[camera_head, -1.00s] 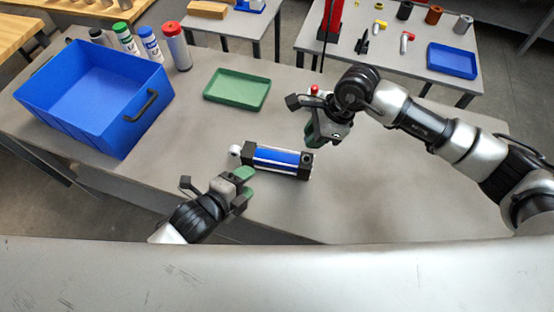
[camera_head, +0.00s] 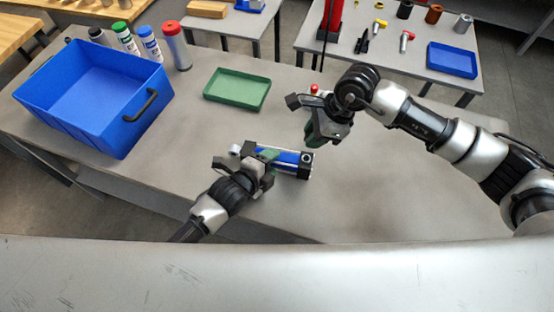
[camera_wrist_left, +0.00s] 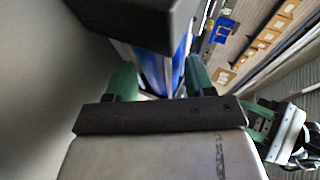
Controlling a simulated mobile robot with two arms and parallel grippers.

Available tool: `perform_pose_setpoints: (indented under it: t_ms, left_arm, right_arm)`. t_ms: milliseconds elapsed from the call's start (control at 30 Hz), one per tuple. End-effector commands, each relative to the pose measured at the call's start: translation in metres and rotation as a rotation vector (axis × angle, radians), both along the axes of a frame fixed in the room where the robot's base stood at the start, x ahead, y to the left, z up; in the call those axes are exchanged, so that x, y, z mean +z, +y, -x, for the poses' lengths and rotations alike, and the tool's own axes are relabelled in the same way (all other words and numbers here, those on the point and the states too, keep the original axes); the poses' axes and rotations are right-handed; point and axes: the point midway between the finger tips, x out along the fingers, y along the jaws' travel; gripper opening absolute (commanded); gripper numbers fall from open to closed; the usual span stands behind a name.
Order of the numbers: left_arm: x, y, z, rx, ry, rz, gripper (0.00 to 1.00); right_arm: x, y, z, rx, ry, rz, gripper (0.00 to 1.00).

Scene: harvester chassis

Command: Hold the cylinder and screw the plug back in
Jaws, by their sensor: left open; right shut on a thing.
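The cylinder (camera_head: 296,171) has a blue body with black end blocks and a metal eye (camera_head: 235,149) at its left end. It lies on the grey table. My left gripper (camera_head: 266,162) is open over the left half of its body. In the left wrist view the green fingers (camera_wrist_left: 160,78) stand on either side of the blue cylinder body (camera_wrist_left: 181,58); contact cannot be told. My right gripper (camera_head: 312,134) is shut above and behind the cylinder's right end. The plug in it is hidden by the fingers.
A blue crate (camera_head: 135,118) stands on the left of the table (camera_head: 400,190), with several bottles behind it. A green tray (camera_head: 237,88) lies behind the cylinder. The table right of the cylinder is clear. Another table behind holds a blue tray (camera_head: 452,60) and small parts.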

Motion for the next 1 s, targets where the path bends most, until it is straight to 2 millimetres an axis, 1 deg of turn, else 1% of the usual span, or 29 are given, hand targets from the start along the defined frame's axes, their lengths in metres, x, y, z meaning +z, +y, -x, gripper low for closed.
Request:
perform_pose_setpoints:
  t_ms: [33,200,500,567,833,933,1000]
  left_arm:
    - [-0.0017,-0.0035,-0.0047,0.001,0.0,0.001,0.54]
    - [-0.0063,-0.0087,-0.0116,0.0,-0.001,-0.001,0.54]
    - [-0.0068,-0.0095,-0.0124,0.0,-0.001,-0.001,0.54]
    - [-0.0068,-0.0095,-0.0122,0.0,-0.001,-0.001,0.46]
    - [-0.0069,-0.0093,-0.0122,0.0,0.0,0.0,0.05]
    - [-0.0069,-0.0092,-0.0121,0.0,0.0,0.0,0.05]
    - [-0.007,-0.0092,-0.0121,0.0,0.0,0.0,0.05]
  right_arm:
    - [0.0001,0.0001,-0.0001,0.0,0.0,0.0,0.0]
    - [0.0002,0.0001,0.0,0.0,0.0,0.0,0.0]
    - [0.0002,0.0002,-0.0001,0.0,0.0,0.0,0.0]
    - [0.0002,0.0002,-0.0001,0.0,0.0,0.0,0.0]
    - [0.0002,0.0002,-0.0001,0.0,0.0,0.0,0.0]
    - [-0.0013,0.0001,0.0,0.0,0.0,0.0,0.0]
    - [-0.0064,0.0,0.0002,0.0,0.002,0.0,0.0]
